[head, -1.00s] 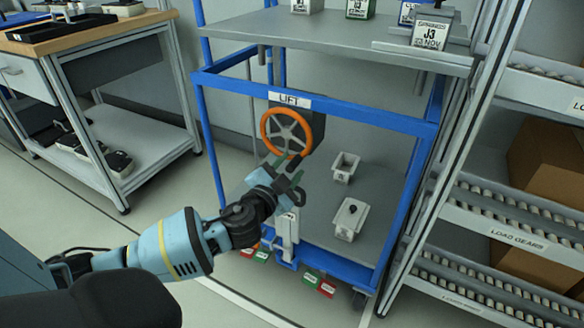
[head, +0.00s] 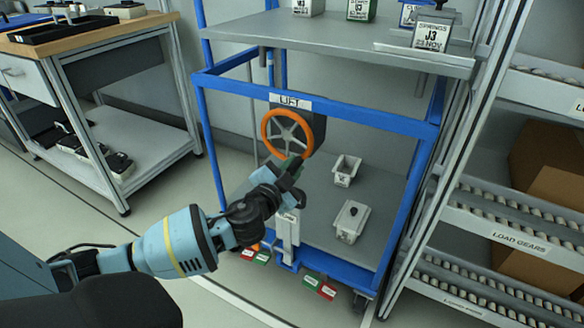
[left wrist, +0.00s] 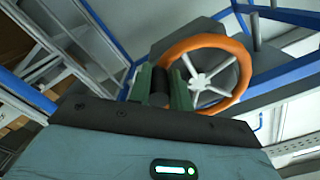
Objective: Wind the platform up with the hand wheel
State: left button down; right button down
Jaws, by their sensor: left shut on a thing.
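The orange-rimmed hand wheel (head: 287,133) with pale spokes is on a dark housing under the LIFT label (head: 290,102) of the blue-framed cart. It also fills the upper right of the left wrist view (left wrist: 236,62). My left gripper (head: 290,168) is at the wheel's lower edge in the head view. In the left wrist view its green fingers (left wrist: 163,88) are shut on a dark cylindrical handle (left wrist: 160,84) beside the rim. The cart has a grey upper platform (head: 320,42) and a grey lower deck (head: 315,215). My right gripper is out of view.
Two small pale bins (head: 351,221) stand on the lower deck, and labelled boxes (head: 361,9) stand on the upper platform. Red and green tags (head: 320,285) show at the cart's base. A roller rack (head: 510,235) stands close at right, a workbench (head: 100,40) at left.

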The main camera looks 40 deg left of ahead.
pick_arm(q)
jog(key=shift+a, duration=0.1)
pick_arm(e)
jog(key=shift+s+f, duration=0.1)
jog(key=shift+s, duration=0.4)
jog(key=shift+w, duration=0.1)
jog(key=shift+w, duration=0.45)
